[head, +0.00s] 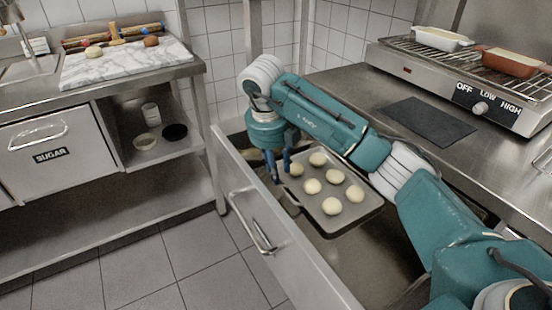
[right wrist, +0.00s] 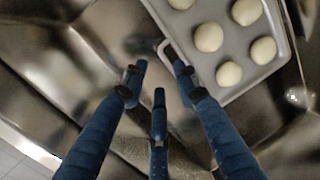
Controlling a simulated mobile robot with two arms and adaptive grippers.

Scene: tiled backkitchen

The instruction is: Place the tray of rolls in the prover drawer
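The grey tray (head: 352,218) with several pale round rolls (head: 331,206) is inside the open prover drawer (head: 285,262), toward its far end. The tray looks roughly level and seems to lie on the drawer floor. My right gripper (head: 277,172) is at the tray's left edge, pointing down into the drawer. In the right wrist view its blue fingers (right wrist: 158,78) are spread apart with nothing between them. The tray's handle (right wrist: 166,50) shows just beyond the fingertips, beside the right-hand finger. My left gripper is not in view.
The drawer's front panel with its bar handle (head: 255,222) faces the tiled floor. A steel counter (head: 350,82) with a dark mat (head: 428,122) and a warmer (head: 450,88) stands at right. A bench with a marble board (head: 125,64) stands at left.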

